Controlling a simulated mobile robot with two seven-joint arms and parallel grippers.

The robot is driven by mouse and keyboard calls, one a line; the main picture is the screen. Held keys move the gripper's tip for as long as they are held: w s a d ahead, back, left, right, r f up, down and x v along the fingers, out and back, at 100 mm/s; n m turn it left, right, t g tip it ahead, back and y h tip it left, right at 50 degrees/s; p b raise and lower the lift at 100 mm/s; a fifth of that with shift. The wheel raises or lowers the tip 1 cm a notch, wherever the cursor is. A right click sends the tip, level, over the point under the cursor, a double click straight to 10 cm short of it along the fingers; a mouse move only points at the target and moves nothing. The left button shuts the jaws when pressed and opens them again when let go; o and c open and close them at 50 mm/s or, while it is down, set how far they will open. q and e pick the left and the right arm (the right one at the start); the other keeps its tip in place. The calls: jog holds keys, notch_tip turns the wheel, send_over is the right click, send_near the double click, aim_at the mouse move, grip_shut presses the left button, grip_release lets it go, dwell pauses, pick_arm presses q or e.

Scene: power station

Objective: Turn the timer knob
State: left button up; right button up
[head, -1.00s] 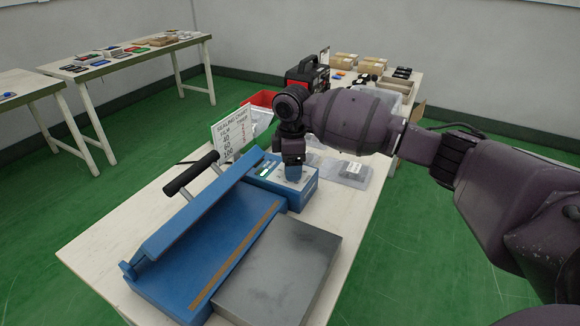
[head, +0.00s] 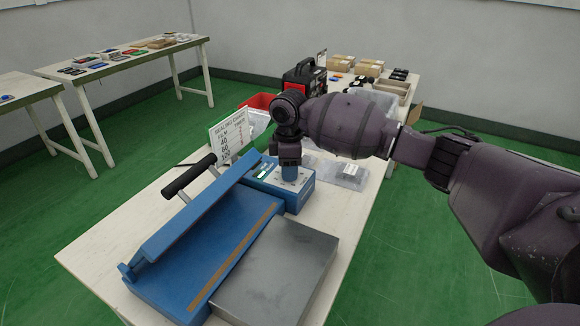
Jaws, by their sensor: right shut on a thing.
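The blue impulse sealer (head: 214,228) lies on the white table, with its black-handled lever arm raised at the left. Its control box (head: 301,190) is at the far right end of the sealer. My right gripper (head: 290,174) points down onto the top of this box and is shut on the timer knob, which is mostly hidden by the gripper. A sealing chart sign (head: 238,136) stands behind the sealer. My left gripper is not in view.
A grey metal plate (head: 277,272) sits in front of the sealer. Clear bags (head: 345,174) lie right of the control box. A red bin (head: 259,101), a black-and-red machine (head: 303,78) and cardboard boxes (head: 369,67) stand farther back.

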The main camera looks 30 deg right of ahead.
jog(key=r+m+p, duration=0.1)
jog(key=m+p, duration=0.1)
jog(key=p, duration=0.1)
jog(key=shift+m, duration=0.3)
jog(key=m+p, duration=0.3)
jog(key=shift+f, duration=0.1)
jog(key=shift+f+m+p, duration=0.2)
jog(key=shift+m+p, duration=0.7)
jog(key=shift+p, duration=0.1)
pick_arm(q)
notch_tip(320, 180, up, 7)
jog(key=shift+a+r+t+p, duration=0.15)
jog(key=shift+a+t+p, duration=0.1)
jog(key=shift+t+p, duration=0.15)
pick_arm(e)
jog(key=shift+f+m, duration=0.15)
jog(key=shift+m, duration=0.35)
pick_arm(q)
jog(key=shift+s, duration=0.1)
pick_arm(e)
jog(key=shift+f, duration=0.1)
jog(key=o, duration=0.9)
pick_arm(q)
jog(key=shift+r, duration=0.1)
